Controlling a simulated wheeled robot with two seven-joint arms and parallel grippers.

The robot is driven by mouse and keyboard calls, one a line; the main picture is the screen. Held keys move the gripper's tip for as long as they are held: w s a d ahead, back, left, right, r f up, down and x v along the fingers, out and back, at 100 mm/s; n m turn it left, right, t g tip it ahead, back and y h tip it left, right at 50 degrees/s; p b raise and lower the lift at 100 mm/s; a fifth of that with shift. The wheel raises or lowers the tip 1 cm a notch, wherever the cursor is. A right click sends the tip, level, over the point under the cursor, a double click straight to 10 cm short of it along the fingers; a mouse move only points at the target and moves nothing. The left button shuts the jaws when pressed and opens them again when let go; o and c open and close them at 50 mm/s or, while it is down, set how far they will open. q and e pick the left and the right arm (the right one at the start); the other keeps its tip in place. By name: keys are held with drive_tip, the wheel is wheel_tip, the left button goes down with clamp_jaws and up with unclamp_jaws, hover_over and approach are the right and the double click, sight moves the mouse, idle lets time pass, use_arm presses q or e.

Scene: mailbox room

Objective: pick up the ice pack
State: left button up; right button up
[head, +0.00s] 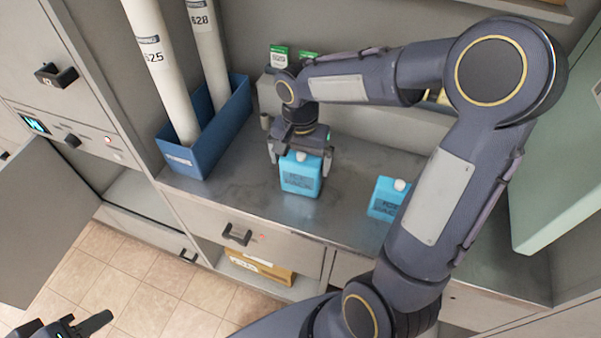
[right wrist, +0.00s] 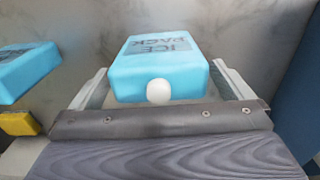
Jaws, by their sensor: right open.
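A light blue ice pack (head: 301,176) with a white cap stands on the metal counter, and it also shows in the right wrist view (right wrist: 158,66). My right gripper (head: 299,163) is above it, pointing down, with its open fingers on either side of the pack. In the right wrist view, small gaps show between the fingers and the pack's sides. A second blue ice pack (head: 384,197) stands to the right on the counter, partly hidden by my right arm. It also shows at the left of the right wrist view (right wrist: 28,68). My left gripper (head: 68,326) is partly cut off at the bottom left.
A blue bin (head: 205,140) holding long white tubes stands left of the gripper. A grey ledge (head: 370,123) runs behind it. A yellow item (right wrist: 18,123) shows in the right wrist view. An open cabinet door (head: 45,215) is at the left, and a pale green panel (head: 560,160) at the right.

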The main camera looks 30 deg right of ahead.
drive_tip(key=shift+d+f, duration=0.1)
drive_tip(key=shift+f, duration=0.7)
drive_tip(key=c, duration=1)
drive_tip(key=shift+r, duration=0.1)
drive_tip(key=shift+c, duration=0.2)
